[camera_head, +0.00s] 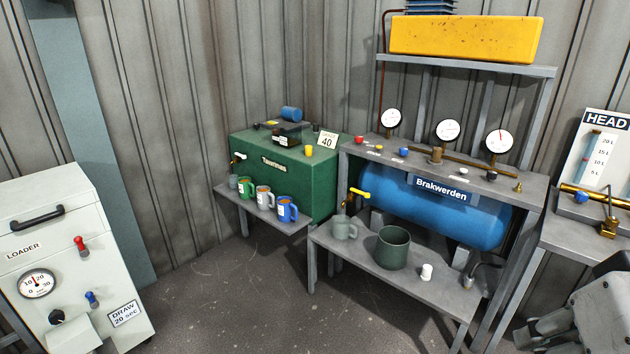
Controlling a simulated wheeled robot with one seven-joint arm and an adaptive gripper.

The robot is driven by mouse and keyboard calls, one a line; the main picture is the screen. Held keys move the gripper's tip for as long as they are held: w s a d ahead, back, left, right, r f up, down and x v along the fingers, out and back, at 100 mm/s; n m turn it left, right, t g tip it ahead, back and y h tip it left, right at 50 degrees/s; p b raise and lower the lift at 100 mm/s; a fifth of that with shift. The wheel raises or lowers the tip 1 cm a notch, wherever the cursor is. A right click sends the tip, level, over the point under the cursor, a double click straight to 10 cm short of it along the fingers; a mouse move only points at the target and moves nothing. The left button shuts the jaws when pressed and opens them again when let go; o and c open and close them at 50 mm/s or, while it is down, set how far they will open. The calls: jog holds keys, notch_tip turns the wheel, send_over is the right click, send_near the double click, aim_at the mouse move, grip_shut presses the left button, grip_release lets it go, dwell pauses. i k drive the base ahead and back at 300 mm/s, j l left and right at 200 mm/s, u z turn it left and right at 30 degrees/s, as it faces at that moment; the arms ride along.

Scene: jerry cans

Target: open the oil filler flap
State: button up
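No part is labelled as an oil filler flap, and I cannot tell for sure which one it is. A green tank (318,185) stands at the back centre with a small dark box-like fitting (287,135) on its top. I cannot tell whether that fitting is a flap, or open or shut. A blue cylinder (292,113) lies behind it. My gripper (545,336) shows as grey links at the bottom right corner, partly cut off by the frame edge. It is far from the green tank. Its fingertips are not clear, and I see nothing held in it.
Mugs (264,197) stand on a shelf before the green tank. A blue tank (425,205) with gauges sits on a grey bench (330,234). A white loader cabinet (70,235) stands left. A yellow tank (465,38) is up high. The floor (235,305) at centre left is clear.

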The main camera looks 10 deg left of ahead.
aim_at(285, 125)
jog(key=i+j, duration=0.15)
jog(key=j, duration=0.35)
jog(key=i+j, duration=0.1)
jog(key=j, duration=0.4)
jog(key=i+j, duration=0.15)
jog(key=j, duration=0.35)
jog(key=i+j, duration=0.15)
jog(key=j, duration=0.35)
jog(key=i+j, duration=0.1)
jog(key=j, duration=0.4)
jog(key=i+j, duration=0.15)
jog(key=j, duration=0.4)
jog(key=i+j, duration=0.1)
jog(key=j, duration=0.4)
jog(key=i+j, duration=0.15)
jog(key=j, duration=0.35)
jog(key=z, duration=0.05)
